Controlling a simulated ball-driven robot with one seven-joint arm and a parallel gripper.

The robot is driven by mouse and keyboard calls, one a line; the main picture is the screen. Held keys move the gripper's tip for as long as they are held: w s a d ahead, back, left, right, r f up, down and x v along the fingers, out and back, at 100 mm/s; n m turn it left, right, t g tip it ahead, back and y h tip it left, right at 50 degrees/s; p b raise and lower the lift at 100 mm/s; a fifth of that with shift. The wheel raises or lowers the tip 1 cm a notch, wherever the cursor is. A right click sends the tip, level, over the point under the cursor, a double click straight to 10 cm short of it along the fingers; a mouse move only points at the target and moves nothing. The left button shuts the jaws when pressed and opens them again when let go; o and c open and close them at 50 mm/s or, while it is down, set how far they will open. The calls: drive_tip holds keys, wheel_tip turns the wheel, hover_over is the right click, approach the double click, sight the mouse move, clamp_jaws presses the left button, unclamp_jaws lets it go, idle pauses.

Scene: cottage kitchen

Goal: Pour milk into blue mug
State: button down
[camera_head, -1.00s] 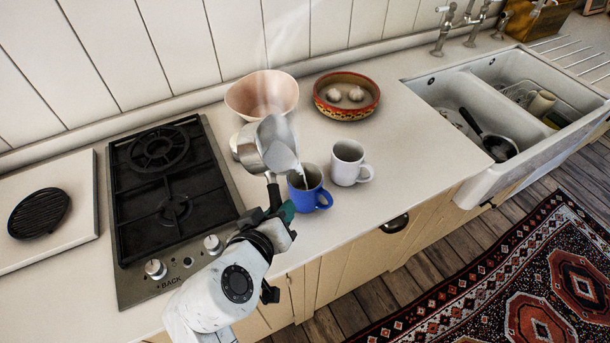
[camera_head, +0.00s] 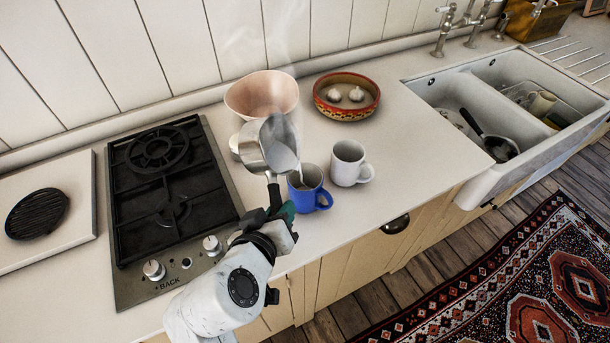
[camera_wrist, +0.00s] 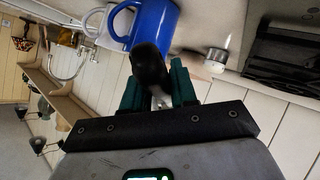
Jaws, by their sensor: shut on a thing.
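My gripper (camera_head: 277,214) is shut on the dark handle of a metal saucepan (camera_head: 252,149). The milk level inside the mug cannot be made out. In the wrist view the jaws (camera_wrist: 158,92) grip the dark handle (camera_wrist: 149,70), with the blue mug (camera_wrist: 154,25) just beyond. The saucepan's bowl is not clear there.
A white mug (camera_head: 345,167) stands right beside the blue mug. A pink bowl (camera_head: 262,94) and a patterned dish (camera_head: 346,112) with garlic are behind. The gas hob (camera_head: 172,205) lies left, the sink (camera_head: 478,150) right. Counter right of the white mug is clear.

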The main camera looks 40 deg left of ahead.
drive_tip(key=shift+m+y+b, duration=0.5)
drive_tip(key=shift+b, duration=0.4)
idle(0.5)
drive_tip(key=shift+d+m+y+b, duration=0.2)
drive_tip(key=shift+m+y+b, duration=0.2)
drive_tip(key=shift+y, duration=0.1)
idle(0.4)
